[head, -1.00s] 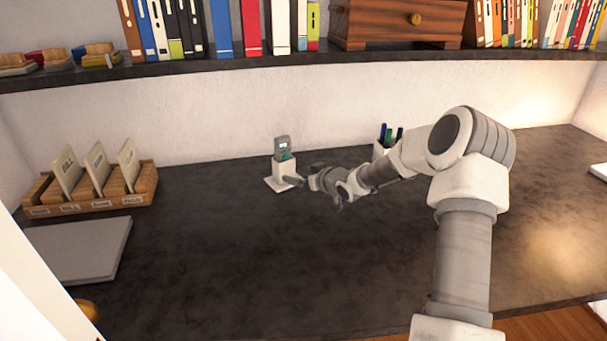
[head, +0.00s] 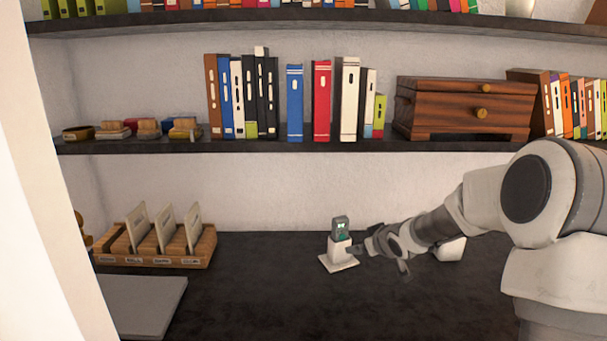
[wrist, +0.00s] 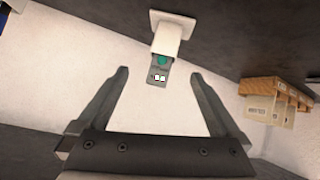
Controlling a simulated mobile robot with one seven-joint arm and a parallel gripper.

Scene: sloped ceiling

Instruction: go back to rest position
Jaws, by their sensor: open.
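My gripper (head: 378,254) is over the dark desk in the head view, just right of a small grey handset (head: 341,229) with a lit display. The handset stands upright in a white holder (head: 339,257). In the wrist view, my gripper (wrist: 158,72) has its two fingers spread wide with nothing between them. The handset (wrist: 159,73) and the white holder (wrist: 172,38) show beyond the fingertips, apart from them as far as I can tell. My arm reaches in from the right.
A wooden sorter (head: 205,247) with upright cards stands left on the desk (head: 270,300), with a grey flat slab (head: 140,305) in front. A shelf (head: 300,146) above holds books and a wooden drawer box (head: 465,108). The front middle of the desk is clear.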

